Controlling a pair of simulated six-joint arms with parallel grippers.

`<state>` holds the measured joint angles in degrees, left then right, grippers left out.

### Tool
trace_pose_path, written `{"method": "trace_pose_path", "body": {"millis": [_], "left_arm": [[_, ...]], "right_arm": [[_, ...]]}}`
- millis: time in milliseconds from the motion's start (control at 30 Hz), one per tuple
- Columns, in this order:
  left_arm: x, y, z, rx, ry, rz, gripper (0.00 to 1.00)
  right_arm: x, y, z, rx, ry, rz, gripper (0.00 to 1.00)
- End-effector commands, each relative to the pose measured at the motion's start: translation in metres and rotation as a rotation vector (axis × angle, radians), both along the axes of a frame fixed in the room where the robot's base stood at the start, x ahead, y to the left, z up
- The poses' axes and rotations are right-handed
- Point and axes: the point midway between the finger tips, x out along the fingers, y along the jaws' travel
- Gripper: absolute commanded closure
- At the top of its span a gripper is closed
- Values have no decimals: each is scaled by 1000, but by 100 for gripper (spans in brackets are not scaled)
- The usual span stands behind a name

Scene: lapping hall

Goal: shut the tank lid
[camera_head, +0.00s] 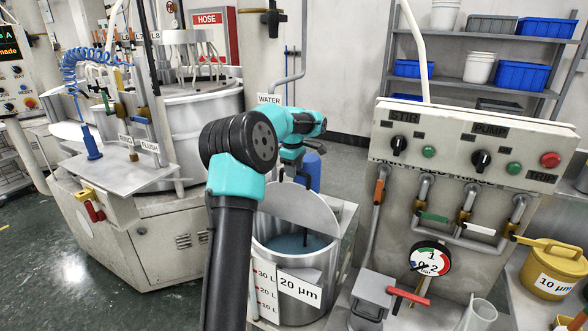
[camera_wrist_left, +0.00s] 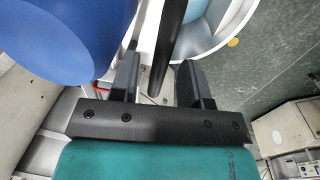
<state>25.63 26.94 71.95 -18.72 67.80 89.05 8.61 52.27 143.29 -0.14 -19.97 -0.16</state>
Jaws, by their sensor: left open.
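The tank (camera_head: 262,262) is an open metal cylinder with a 20 µm label and litre marks, holding blue-grey liquid. Its grey lid (camera_head: 297,203) is a plate tilted up at the tank's back rim; the tank is open. My left gripper (camera_head: 291,173) is above and behind the lid, partly hidden by its own wrist. In the left wrist view the open jaws (camera_wrist_left: 158,80) have a dark bar (camera_wrist_left: 169,40) between them; I cannot tell whether they touch it. The tank's rounded rim seems to show there at the top right (camera_wrist_left: 215,45). My right gripper is not in view.
A panel (camera_head: 455,145) with knobs, valves and a gauge (camera_head: 430,258) stands to the right. A lapping machine (camera_head: 150,235) stands to the left.

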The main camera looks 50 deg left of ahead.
Motion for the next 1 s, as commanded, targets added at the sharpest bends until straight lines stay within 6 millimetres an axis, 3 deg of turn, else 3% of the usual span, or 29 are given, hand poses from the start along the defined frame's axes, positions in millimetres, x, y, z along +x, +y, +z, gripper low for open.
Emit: {"method": "trace_pose_path", "body": {"millis": [233, 667, 1000], "left_arm": [[0, 0, 0, 0, 0, 0, 58], [0, 0, 0, 0, -1, 0, 99], [0, 0, 0, 0, -1, 0, 100]], "right_arm": [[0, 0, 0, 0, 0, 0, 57], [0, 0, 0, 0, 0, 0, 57], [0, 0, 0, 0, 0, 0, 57]]}}
